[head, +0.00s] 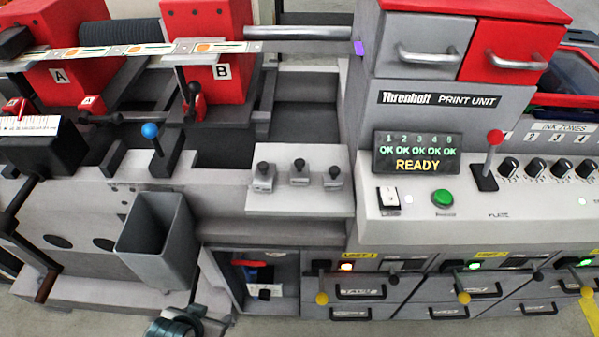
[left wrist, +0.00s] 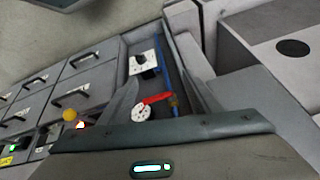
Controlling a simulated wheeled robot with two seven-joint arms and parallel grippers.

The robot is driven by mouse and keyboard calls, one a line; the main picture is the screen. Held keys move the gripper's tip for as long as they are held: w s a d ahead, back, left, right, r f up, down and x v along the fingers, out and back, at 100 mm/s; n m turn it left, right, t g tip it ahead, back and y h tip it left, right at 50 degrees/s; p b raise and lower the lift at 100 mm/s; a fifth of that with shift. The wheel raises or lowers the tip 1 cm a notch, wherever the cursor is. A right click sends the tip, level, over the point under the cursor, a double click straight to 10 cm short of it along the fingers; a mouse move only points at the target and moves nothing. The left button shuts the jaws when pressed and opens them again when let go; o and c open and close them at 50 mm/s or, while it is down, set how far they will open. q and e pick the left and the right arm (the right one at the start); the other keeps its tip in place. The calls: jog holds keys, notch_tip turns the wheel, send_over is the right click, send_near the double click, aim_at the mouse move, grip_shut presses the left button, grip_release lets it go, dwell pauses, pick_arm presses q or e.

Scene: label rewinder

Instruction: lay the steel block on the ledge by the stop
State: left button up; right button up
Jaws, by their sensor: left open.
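My left gripper (left wrist: 163,80) is open and empty in the left wrist view, its two fingers spread in front of an open cubby. In the head view it shows at the bottom edge (head: 185,319), left of the cubby (head: 230,289). A pale grey ledge (head: 290,202) juts from the machine above the cubby. Three small grey pieces with black knobs (head: 299,173) stand on it; I cannot tell whether one is the stop. I cannot pick out the steel block for sure in either view. My right gripper is not in view.
The cubby holds a red-handled tool with a white disc (left wrist: 145,107) and a white plate with a black part (left wrist: 146,63). A grey open bin (head: 150,226) hangs left of the cubby. Drawers (head: 361,292) with yellow-knobbed levers lie right. A blue-knobbed lever (head: 152,131) stands left of the ledge.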

pick_arm(q)
jog(key=s+f+g, duration=0.1)
jog(key=s+f, duration=0.3)
jog(key=f, duration=0.7)
jog(key=s+f+g+b, duration=0.1)
jog(key=s+f, duration=0.2)
jog(key=f, duration=0.7)
jog(key=s+f+g, duration=0.1)
jog(key=s+f, duration=0.3)
jog(key=f, duration=0.7)
jog(key=s+a+f+g, duration=0.1)
jog(key=s+a+f, duration=0.2)
jog(key=s+f, duration=0.9)
jog(key=shift+s+a+f+b, duration=0.15)
jog(key=shift+s+f+b, duration=0.15)
jog(key=shift+s, duration=1)
jog(key=shift+c, duration=0.3)
